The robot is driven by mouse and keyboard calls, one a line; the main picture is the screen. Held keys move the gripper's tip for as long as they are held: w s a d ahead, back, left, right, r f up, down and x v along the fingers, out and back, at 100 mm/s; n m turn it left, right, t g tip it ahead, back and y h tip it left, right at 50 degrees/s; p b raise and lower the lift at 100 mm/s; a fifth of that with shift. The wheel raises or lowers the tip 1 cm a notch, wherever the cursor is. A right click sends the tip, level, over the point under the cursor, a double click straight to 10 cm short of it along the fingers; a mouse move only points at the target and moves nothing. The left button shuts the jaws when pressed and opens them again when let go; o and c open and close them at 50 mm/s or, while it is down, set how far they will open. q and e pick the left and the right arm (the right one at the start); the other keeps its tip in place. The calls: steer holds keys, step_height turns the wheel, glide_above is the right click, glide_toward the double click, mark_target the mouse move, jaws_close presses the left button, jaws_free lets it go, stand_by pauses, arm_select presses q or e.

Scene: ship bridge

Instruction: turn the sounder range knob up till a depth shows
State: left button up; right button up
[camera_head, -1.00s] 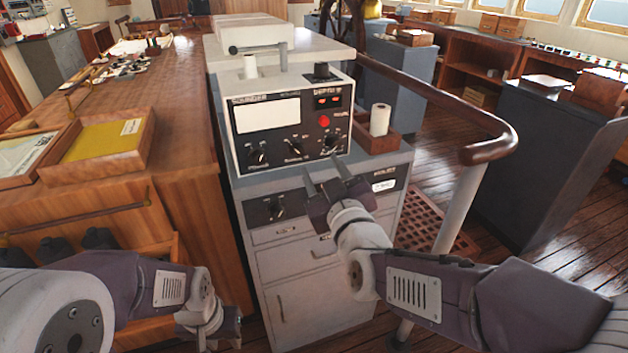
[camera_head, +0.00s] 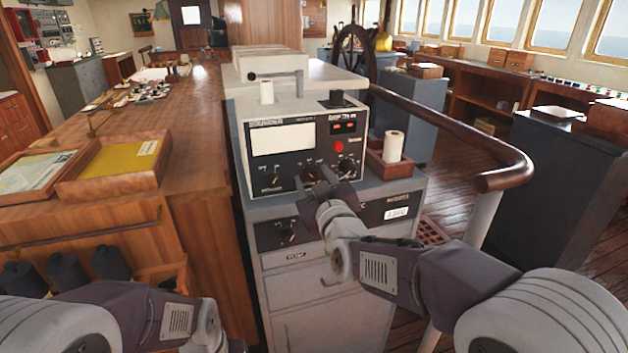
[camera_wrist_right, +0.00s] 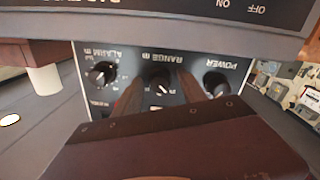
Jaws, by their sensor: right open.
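The sounder (camera_head: 285,110) is a white box with a black panel, a pale blank screen and a depth window (camera_head: 343,127) with small red marks, too small to read. The range knob (camera_wrist_right: 160,83) is the middle of the row. My right gripper (camera_head: 316,182) is at the panel and partly hides this knob in the head view. In the right wrist view, where the labels appear inverted, its open fingers (camera_wrist_right: 160,95) stand on either side of the knob, with gaps showing. My left arm is low at the left; its gripper (camera_head: 234,345) is mostly cut off by the bottom edge.
The power knob (camera_wrist_right: 215,83) and alarm knob (camera_wrist_right: 102,74) sit close on either side. A red button (camera_head: 338,146) is above. A wooden holder with a white roll (camera_head: 393,146) stands at right, near a curved wooden handrail (camera_head: 505,165). A wooden chart table (camera_head: 190,120) is at left.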

steer(key=shift+c, duration=0.3)
jaws_close()
steer(key=m+b, duration=0.2)
steer(key=m, duration=0.1)
steer(key=shift+m, duration=0.4)
steer(key=m+b, duration=0.2)
steer(key=m, duration=0.2)
steer(key=shift+m+b, duration=0.3)
steer(key=shift+a, duration=0.1)
